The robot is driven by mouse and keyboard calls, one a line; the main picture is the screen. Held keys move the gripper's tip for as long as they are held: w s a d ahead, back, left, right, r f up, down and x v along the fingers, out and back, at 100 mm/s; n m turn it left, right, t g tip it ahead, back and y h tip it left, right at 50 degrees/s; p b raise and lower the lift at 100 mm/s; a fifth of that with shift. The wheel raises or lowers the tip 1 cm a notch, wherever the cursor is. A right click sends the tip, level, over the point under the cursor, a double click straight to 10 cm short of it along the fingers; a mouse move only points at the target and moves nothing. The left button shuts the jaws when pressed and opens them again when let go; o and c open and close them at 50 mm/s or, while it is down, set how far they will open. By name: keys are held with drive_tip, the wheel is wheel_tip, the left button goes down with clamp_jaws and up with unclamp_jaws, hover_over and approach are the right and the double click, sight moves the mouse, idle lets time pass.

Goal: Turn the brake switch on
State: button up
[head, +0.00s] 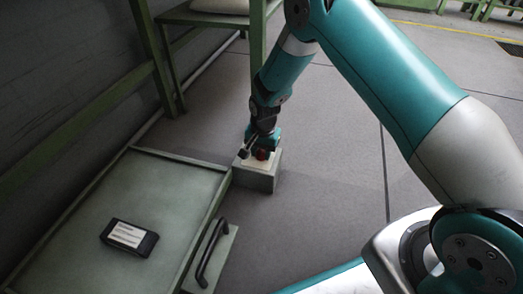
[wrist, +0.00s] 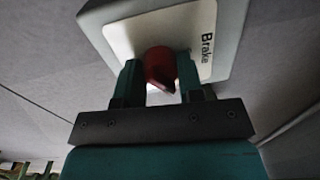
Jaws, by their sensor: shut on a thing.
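The brake switch is a red knob on a cream plate (wrist: 125,38) lettered "Brake", on a grey box. In the wrist view the red knob (wrist: 160,66) sits between the two fingers of my gripper (wrist: 161,76), which is shut on it. The knob's pointed end faces down and right in that view. In the head view the grey box (head: 258,180) stands beside the green cabinet, with the red knob (head: 262,155) on its top. My gripper (head: 258,146) reaches down to it from above. The fingers hide the knob's sides.
A green cabinet top (head: 150,200) with a raised rim lies at the left. A black device with a white label (head: 128,237) rests on it. A black handle (head: 212,252) is on its right side. Green frame posts (head: 258,40) stand behind. The grey floor (head: 325,170) to the right is clear.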

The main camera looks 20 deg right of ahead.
drive_tip(key=shift+r, duration=0.15)
drive_tip(key=n+p, duration=0.2)
drive_tip(key=p, duration=0.1)
drive_tip(key=shift+r, duration=0.15)
drive_tip(key=n+p, duration=0.5)
drive_tip(key=n, duration=0.1)
drive_tip(key=shift+w+p, duration=0.1)
drive_tip(key=shift+p, duration=0.25)
drive_tip(key=shift+f+n+g+p, duration=0.15)
drive_tip(key=shift+n+p, duration=0.25)
drive_tip(key=shift+n, duration=0.5)
drive_tip(key=shift+f+n+g+p, duration=0.15)
drive_tip(key=shift+n+p, duration=0.2)
drive_tip(key=shift+n, duration=0.55)
drive_tip(key=shift+a, duration=0.1)
drive_tip(key=o, duration=0.9)
drive_tip(key=shift+r, duration=0.1)
